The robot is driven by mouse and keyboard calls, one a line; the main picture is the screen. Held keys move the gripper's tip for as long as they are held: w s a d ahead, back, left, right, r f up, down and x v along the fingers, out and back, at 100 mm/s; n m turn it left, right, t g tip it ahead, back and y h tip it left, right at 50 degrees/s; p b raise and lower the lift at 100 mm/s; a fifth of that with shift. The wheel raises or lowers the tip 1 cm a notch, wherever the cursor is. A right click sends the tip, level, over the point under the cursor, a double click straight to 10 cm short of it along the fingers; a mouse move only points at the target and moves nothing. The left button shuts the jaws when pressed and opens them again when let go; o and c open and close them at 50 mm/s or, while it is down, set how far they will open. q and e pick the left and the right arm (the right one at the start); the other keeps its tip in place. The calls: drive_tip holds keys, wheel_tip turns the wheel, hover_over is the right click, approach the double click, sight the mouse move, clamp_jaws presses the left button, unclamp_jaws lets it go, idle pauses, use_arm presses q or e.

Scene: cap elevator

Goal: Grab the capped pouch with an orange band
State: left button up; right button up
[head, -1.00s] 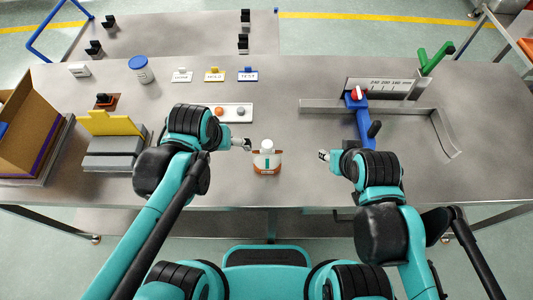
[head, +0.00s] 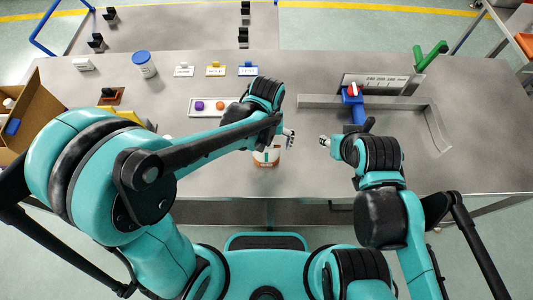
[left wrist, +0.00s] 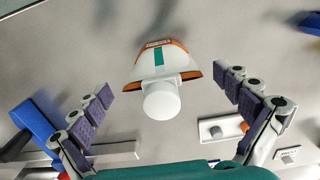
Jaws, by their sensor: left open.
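The capped pouch (head: 268,162) with an orange band stands on the steel table near its front edge. My left arm hides its upper part in the head view. The left wrist view shows its white cap (left wrist: 162,101), white body with a green stripe (left wrist: 160,62) and orange band. My left gripper (head: 289,138) is over the table just above and right of the pouch in the head view. In the left wrist view its fingers (left wrist: 165,82) are spread wide on both sides of the pouch, apart from it. My right gripper (head: 324,141) hovers to the right, too small to read.
A blue-lidded jar (head: 144,66) and small labelled stands (head: 216,70) are at the back. The front right table is clear.

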use_arm(q)
wheel_tip(320, 180, down, 3)
drive_tip(key=shift+r, duration=0.1)
drive_tip(key=c, duration=1.3)
drive_tip(key=shift+r, duration=0.1)
drive_tip(key=shift+r, duration=0.6)
wheel_tip(320, 180, up, 3)
drive_tip(key=shift+r+p, duration=0.15)
drive_tip(key=shift+p, duration=0.4)
drive_tip(key=s+r, duration=0.2)
drive_tip(key=s, duration=0.2)
drive_tip(key=s+r+p, duration=0.1)
drive_tip(key=s+r, duration=0.1)
drive_tip(key=s, duration=0.1)
drive_tip(key=s+d+r+p, duration=0.1)
drive_tip(key=s+r, duration=0.1)
drive_tip(key=s, duration=0.2)
drive_tip(key=shift+s+r, duration=0.2)
drive_tip(key=shift+s, duration=0.15)
